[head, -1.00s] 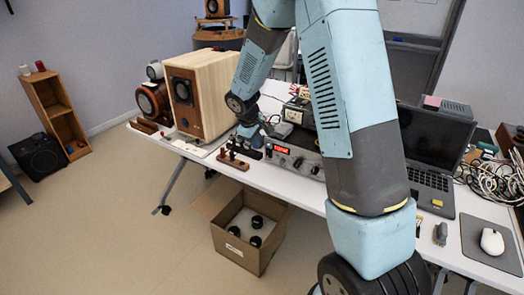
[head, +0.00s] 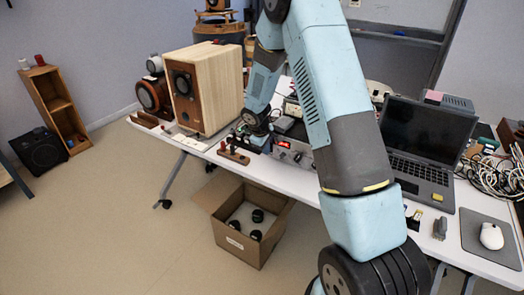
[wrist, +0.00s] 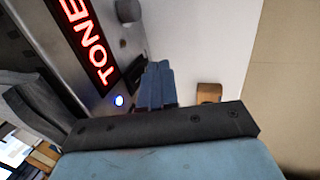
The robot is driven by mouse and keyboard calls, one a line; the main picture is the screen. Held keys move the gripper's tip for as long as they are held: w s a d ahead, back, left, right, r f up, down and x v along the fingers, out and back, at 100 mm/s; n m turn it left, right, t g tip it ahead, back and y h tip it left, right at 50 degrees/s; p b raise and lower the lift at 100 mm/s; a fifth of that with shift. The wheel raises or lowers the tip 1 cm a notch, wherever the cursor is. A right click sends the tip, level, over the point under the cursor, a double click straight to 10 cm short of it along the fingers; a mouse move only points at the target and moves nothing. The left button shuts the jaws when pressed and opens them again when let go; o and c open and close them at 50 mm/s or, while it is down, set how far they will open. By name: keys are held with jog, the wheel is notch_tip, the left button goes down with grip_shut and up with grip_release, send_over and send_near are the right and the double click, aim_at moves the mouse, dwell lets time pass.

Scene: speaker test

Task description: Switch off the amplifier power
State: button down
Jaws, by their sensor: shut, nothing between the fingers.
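The amplifier (head: 294,158) is a grey box with a red lit display on the table, partly hidden behind my arm in the head view. In the wrist view its front panel (wrist: 98,14) fills the upper left, with the red "TONE" display (wrist: 88,40), grey knobs and a small glowing blue-white round light or button (wrist: 119,101). My gripper (wrist: 160,72) is shut and empty, its blue fingers close beside the panel, right of the lit spot. A dark part (wrist: 135,72) lies between display and fingers. I cannot tell whether the fingertips touch the panel.
A wooden speaker (head: 216,85) stands left of my arm. A small wooden stand with dark posts (head: 233,154) sits at the table's front edge. An open laptop (head: 425,145), a mouse (head: 491,236) and tangled cables are at right. A cardboard box (head: 235,240) stands on the floor.

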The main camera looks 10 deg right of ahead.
jog(key=shift+w+d, duration=0.15)
jog(key=shift+w+d+f, duration=0.15)
jog(key=shift+w+d, duration=0.05)
dwell(0.3)
jog(key=shift+r, duration=0.85)
